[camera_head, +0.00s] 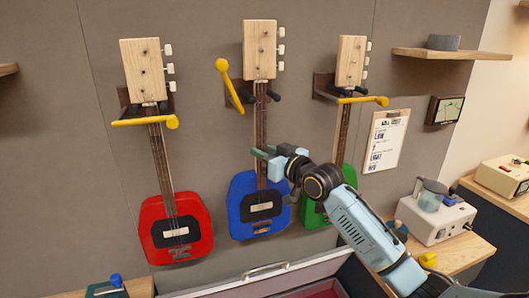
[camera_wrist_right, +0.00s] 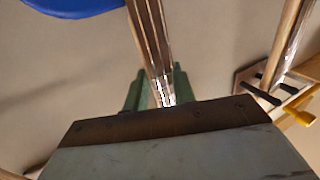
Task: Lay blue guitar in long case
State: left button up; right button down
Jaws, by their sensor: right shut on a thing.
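The blue guitar (camera_head: 244,215) hangs upright on the middle wall hanger (camera_head: 238,90). That hanger's yellow latch (camera_head: 222,68) points up, clear of the neck. My right gripper (camera_head: 265,153) is shut on the guitar's neck, just above the blue body. In the right wrist view the neck (camera_wrist_right: 150,40) runs between the green fingers of the gripper (camera_wrist_right: 157,92), and a piece of the blue body (camera_wrist_right: 75,5) shows at the top. The long case (camera_head: 265,279) is at the bottom edge, partly cut off, with a red inside (camera_head: 322,290). My left gripper is out of view.
A red guitar (camera_head: 193,238) hangs at left and a green guitar (camera_head: 313,213) at right, partly behind my right arm. Their yellow latches (camera_head: 145,122) (camera_head: 362,100) lie across the necks. A clipboard (camera_head: 386,140) and a wooden shelf (camera_head: 450,60) are on the right.

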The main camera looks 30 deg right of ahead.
jog(key=shift+r, duration=0.3)
jog(key=s+a+p, duration=0.4)
jog(key=s+p, duration=0.4)
jog(key=s, duration=0.8)
jog(key=shift+s, duration=0.25)
dwell(0.9)
